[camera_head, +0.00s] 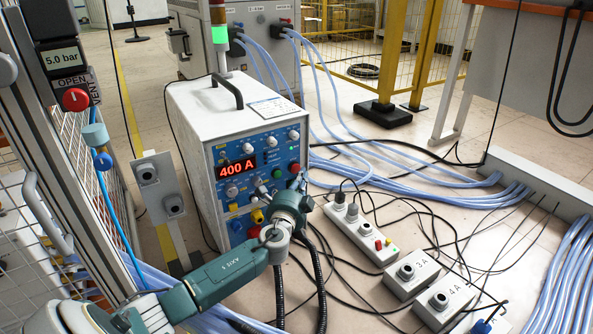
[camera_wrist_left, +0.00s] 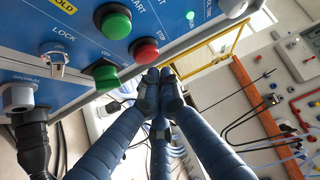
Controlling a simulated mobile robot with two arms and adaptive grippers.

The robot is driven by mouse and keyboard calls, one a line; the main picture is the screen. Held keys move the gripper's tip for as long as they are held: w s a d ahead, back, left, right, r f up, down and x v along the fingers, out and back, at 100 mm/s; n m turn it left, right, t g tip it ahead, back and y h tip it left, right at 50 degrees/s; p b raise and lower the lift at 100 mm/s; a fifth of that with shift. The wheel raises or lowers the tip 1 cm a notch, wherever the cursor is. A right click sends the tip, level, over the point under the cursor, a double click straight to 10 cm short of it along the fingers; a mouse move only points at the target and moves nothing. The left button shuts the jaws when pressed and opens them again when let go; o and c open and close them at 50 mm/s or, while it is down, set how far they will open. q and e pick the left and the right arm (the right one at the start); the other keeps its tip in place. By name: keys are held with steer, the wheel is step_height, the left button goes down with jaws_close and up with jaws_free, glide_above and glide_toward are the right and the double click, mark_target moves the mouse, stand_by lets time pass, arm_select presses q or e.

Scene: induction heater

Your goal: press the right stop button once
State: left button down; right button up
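The front panel (camera_head: 262,150) of the white power unit is blue, with a red "400 A" display (camera_head: 238,167). A red button (camera_head: 295,168) is at its right side. In the left wrist view a red button marked STOP (camera_wrist_left: 145,51) sits between a green START button (camera_wrist_left: 115,22) and a lower green button (camera_wrist_left: 106,75). My left gripper (camera_head: 299,182) is in front of the panel's right side. In the wrist view its fingertips (camera_wrist_left: 159,78) are together, empty, just below the red button; I cannot tell if they touch it. My right gripper is out of view.
Pale blue hoses (camera_head: 390,165) and black cables run over the floor on the right. A grey outlet strip (camera_head: 360,230) and boxes marked 3A (camera_head: 411,275) and 4A (camera_head: 443,300) lie near my arm. A grey switch post (camera_head: 158,185) stands left of the unit.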

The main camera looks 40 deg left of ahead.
arm_select(q)
steer(key=shift+a, duration=0.15)
steer(key=shift+w+a, duration=0.2)
steer(key=shift+a, duration=0.05)
steer(key=shift+w+a+b, duration=0.15)
steer(key=shift+a+b, duration=0.2)
steer(key=shift+a, duration=0.05)
stand_by(0.6)
steer(key=shift+d, duration=0.1)
steer(key=shift+s+d, duration=0.35)
steer(key=shift+d, duration=0.3)
steer(key=shift+s+d+p, duration=0.25)
steer(key=shift+s+d, duration=0.05)
steer(key=shift+d, duration=0.5)
steer(key=shift+s+d+p, duration=0.3)
steer(key=shift+s+d, duration=0.05)
steer(key=shift+d, duration=0.4)
steer(key=shift+s+d+p, duration=0.25)
steer(key=shift+s+d, duration=0.05)
steer(key=shift+d, duration=0.5)
